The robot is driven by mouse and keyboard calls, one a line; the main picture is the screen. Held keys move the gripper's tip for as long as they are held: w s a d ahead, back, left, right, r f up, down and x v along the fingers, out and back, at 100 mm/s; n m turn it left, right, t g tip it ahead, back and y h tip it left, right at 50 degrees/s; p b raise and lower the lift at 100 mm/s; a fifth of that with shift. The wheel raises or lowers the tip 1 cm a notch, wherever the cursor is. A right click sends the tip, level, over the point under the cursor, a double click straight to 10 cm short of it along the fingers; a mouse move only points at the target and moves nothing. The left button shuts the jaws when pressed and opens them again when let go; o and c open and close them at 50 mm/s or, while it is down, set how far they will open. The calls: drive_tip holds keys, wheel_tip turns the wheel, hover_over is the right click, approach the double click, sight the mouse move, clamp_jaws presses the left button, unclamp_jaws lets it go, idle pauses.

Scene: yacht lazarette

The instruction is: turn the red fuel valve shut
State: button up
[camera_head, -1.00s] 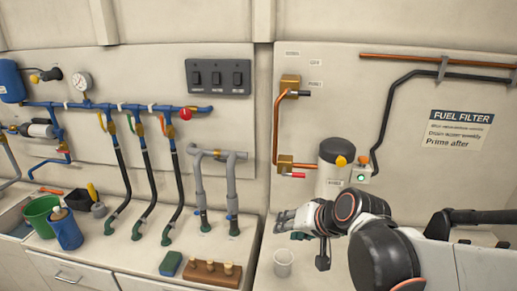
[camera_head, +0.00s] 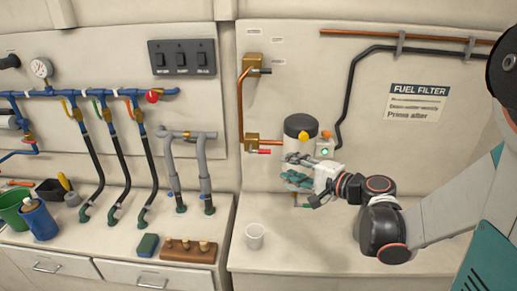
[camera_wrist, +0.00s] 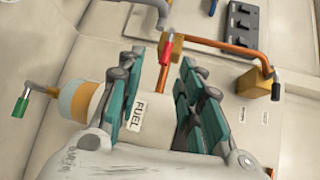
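The red fuel valve has a red lever (camera_head: 264,152) on a brass body (camera_head: 251,143) in the copper pipe on the back wall. The lever points right in the head view. In the wrist view the red lever (camera_wrist: 166,50) shows beyond and between the fingertips, below its brass body (camera_wrist: 173,42). My gripper (camera_head: 289,168) is to the right of and slightly below the lever, in front of the filter. The wrist view shows my gripper (camera_wrist: 164,64) open, its teal finger pads apart with nothing held. No contact with the lever is visible.
The black-topped filter (camera_head: 300,124) with a yellow knob stands close behind my gripper. A brass valve with a black handle (camera_head: 254,68) sits above the red lever. A white cup (camera_head: 254,236) stands on the counter below. A green-handled valve (camera_wrist: 21,105) shows at wrist-view left.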

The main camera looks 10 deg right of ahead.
sight(267, 153)
drive_tip(key=shift+m+t, duration=0.3)
drive_tip(key=shift+m, duration=0.2)
drive_tip(key=x, duration=0.4)
drive_tip(key=b+x, duration=0.1)
drive_tip(key=x, duration=0.3)
drive_tip(key=d+x, duration=0.1)
drive_tip(key=x, duration=0.4)
drive_tip(key=shift+w+r+b, duration=0.25)
drive_tip(key=shift+w+b, duration=0.05)
drive_tip(key=shift+b, duration=0.05)
clamp_jaws()
